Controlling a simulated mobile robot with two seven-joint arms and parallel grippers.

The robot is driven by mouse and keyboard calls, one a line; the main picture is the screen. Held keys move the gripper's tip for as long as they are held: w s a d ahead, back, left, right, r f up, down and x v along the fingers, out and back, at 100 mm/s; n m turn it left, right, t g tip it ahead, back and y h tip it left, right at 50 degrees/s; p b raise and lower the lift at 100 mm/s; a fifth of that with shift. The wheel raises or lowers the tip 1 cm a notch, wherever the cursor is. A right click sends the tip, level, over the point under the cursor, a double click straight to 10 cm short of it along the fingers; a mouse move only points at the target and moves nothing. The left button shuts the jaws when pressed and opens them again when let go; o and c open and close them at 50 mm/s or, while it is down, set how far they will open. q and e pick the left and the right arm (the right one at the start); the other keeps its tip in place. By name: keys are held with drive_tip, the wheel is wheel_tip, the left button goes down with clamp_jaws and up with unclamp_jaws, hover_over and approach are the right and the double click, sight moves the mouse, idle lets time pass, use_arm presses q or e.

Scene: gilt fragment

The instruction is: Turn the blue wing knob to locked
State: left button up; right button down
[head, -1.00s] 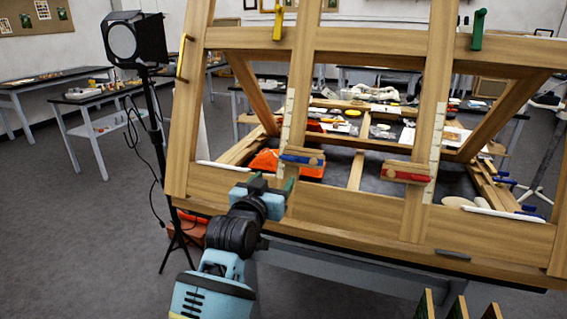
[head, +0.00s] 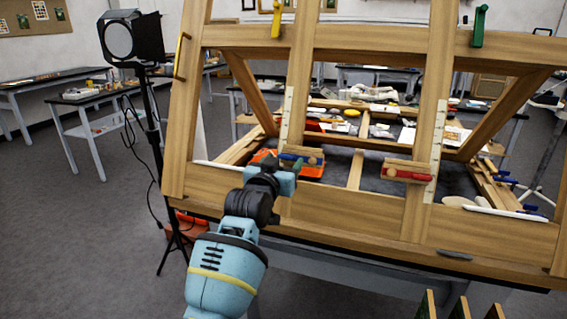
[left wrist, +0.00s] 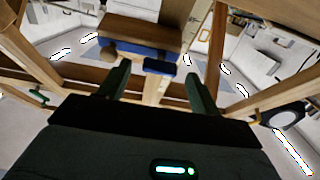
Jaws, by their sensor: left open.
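The blue wing knob (head: 290,157) sits on a small wooden block on the frame's left upright, partly hidden by my left gripper in the head view. In the left wrist view, the blue wing knob (left wrist: 160,66) shows between my fingers, below the wooden block with its blue strip (left wrist: 140,46). My left gripper (left wrist: 157,72) is open, with one dark green finger on each side of the knob. I cannot tell whether they touch it. The left gripper (head: 291,167) also shows in the head view, just in front of the block. My right gripper is out of view.
A red knob (head: 408,174) sits on a similar block on the right upright. The wooden frame (head: 330,222) spans the front. A yellow handle (head: 277,22) and a green handle (head: 478,27) are higher up. A lamp on a stand (head: 133,38) is at the left.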

use_arm(q)
drive_tip(key=shift+w+d, duration=0.15)
drive_tip(key=shift+w, duration=0.35)
drive_tip(key=c, duration=1)
